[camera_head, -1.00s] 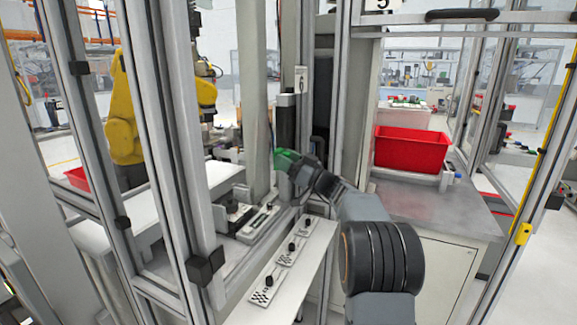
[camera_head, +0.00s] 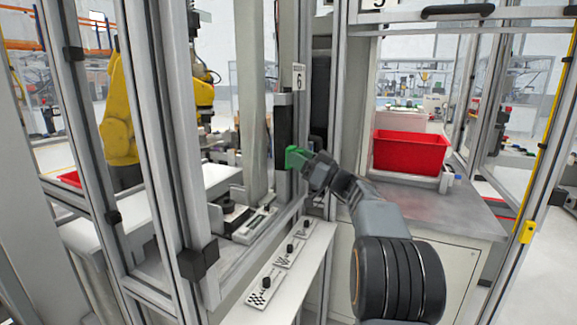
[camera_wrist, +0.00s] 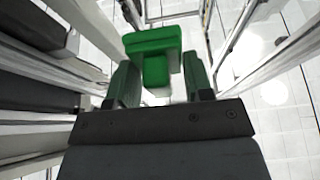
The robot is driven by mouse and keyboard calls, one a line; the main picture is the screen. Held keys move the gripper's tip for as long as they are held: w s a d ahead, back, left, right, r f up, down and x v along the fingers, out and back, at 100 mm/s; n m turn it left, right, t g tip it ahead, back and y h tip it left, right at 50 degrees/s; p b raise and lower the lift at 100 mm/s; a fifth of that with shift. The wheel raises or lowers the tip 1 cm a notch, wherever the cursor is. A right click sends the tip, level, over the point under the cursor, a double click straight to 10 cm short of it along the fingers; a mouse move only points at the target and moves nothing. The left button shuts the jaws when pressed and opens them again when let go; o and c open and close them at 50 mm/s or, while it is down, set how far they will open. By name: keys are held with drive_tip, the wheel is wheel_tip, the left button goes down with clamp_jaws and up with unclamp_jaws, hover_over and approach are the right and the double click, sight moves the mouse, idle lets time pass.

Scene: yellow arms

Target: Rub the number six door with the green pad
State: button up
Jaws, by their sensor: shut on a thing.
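The green pad (camera_head: 296,158) is at the end of my arm in the head view, and my gripper (camera_head: 311,165) is shut on it. In the wrist view the green pad (camera_wrist: 153,42) is a block with a stem between the two fingers of my gripper (camera_wrist: 158,82). The number six door (camera_head: 285,137) shows as a narrow framed part with a dark strip, under a small "6" label (camera_head: 299,77). The pad is just in front of the dark strip's right side. I cannot tell whether it touches.
A white shelf (camera_head: 312,262) with several black knobs lies below the door. A red bin (camera_head: 410,151) stands on the grey counter (camera_head: 440,211) at right. A yellow robot arm (camera_head: 121,125) is behind the frame at left. Metal posts (camera_head: 172,130) crowd the left side.

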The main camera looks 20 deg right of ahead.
drive_tip(key=shift+s+d, duration=0.4)
drive_tip(key=shift+s, duration=0.05)
drive_tip(key=shift+s+d+b, duration=0.1)
drive_tip(key=shift+b, duration=0.3)
drive_tip(key=shift+s+d+b, duration=0.9)
drive_tip(key=shift+s+b, duration=0.1)
drive_tip(key=shift+b, duration=0.25)
